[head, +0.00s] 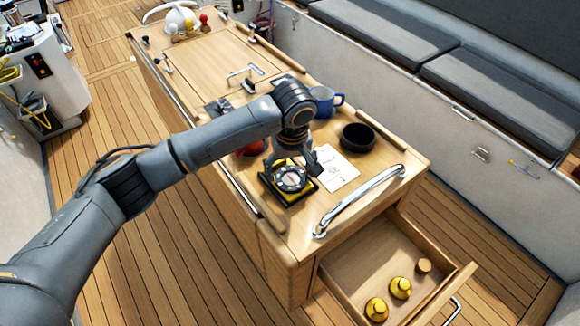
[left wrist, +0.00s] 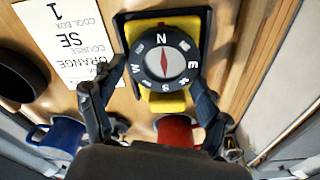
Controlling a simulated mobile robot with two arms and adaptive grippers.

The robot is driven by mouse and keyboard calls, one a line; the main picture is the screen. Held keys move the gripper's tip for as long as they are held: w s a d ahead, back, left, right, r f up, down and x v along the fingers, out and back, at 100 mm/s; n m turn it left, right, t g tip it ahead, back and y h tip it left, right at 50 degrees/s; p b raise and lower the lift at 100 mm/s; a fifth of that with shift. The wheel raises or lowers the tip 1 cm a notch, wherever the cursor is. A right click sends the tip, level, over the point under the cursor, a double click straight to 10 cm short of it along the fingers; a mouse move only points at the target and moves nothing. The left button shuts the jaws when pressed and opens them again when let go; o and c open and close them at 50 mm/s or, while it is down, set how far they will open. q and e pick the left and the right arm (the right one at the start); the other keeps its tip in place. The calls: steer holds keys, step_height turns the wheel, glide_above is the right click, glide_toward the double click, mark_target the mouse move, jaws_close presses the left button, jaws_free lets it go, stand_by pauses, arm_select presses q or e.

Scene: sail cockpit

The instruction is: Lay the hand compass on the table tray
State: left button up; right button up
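The hand compass (head: 290,178) has a yellow body and a round black dial with a red needle. It also shows in the left wrist view (left wrist: 163,62). It is over a black-rimmed tray (left wrist: 207,22) on the wooden table; I cannot tell whether it rests fully on the tray. My left gripper (left wrist: 160,75) has one finger on each side of the dial, with the tips close to its edge. Whether the fingers press on it is not clear. In the head view, the gripper is just behind the compass and partly hidden by its wrist. My right gripper is not in view.
A white card (head: 338,172), black bowl (head: 358,138) and blue mug (head: 325,102) are near the compass. A red object (head: 252,148) is close to my left arm. A curved metal rail (head: 358,203) edges the table above an open drawer (head: 370,262) holding yellow pieces.

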mark_target(292, 178)
arm_select(q)
steer(key=shift+o, duration=0.5)
steer(key=shift+r, duration=0.1)
steer(key=shift+r, duration=0.35)
step_height(292, 178, up, 11)
steer(key=s+b, duration=0.1)
steer(key=b, duration=0.1)
steer(key=shift+s+d+r+b, duration=0.15)
steer(key=shift+s+b, duration=0.05)
steer(key=shift+b, duration=0.1)
